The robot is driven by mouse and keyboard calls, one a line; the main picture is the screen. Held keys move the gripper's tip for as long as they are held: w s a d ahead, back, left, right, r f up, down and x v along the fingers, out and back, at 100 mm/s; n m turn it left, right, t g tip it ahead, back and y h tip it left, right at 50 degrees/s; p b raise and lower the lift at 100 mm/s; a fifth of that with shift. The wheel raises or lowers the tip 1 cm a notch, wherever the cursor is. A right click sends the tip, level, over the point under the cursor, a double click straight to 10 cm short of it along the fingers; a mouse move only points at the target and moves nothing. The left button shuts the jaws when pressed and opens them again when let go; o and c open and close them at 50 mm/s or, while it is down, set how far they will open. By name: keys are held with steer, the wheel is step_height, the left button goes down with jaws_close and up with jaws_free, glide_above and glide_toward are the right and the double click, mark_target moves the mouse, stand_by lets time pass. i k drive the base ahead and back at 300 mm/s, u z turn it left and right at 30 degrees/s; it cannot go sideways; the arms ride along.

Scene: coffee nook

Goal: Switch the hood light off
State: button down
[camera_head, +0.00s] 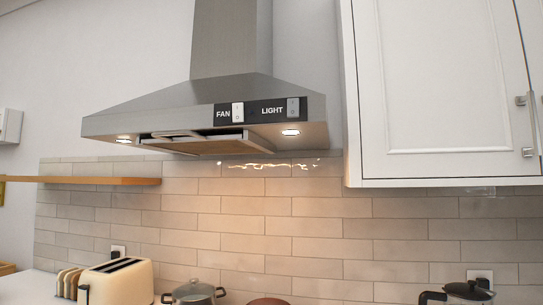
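The steel range hood (170,98) hangs on the wall at the upper middle of the head view. Its black control panel carries a white FAN switch (238,112) and, to the right, a grey LIGHT switch (293,107) beside its label. Two lamps under the hood are lit, one at the left (124,138) and one at the right (290,132). A warm glow falls on the tiles below. My gripper is not in view.
A white wall cabinet (440,90) stands close to the right of the hood. A wooden shelf (80,180) is at the left. Below are a cream toaster (122,282), a steel pot (193,292) and a dark pot (467,291). The space before the panel looks clear.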

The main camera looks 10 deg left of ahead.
mark_target(293, 104)
steer(key=k, duration=0.5)
steer(key=z, duration=0.7)
steer(key=i, duration=0.8)
steer(key=u, duration=0.65)
